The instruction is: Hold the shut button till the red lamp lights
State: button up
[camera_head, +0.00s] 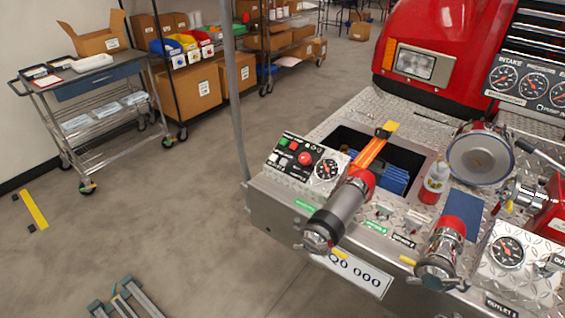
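A small control box (290,178) with a black face sits at the left corner of the bumper's diamond-plate deck. The lettering is too small to read, so I cannot tell which control is the shut button or whether a red lamp is lit.
A grey post (235,100) stands behind. Floor left of the bumper is mostly clear.

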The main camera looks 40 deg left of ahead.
grip_shut()
dwell(1.0)
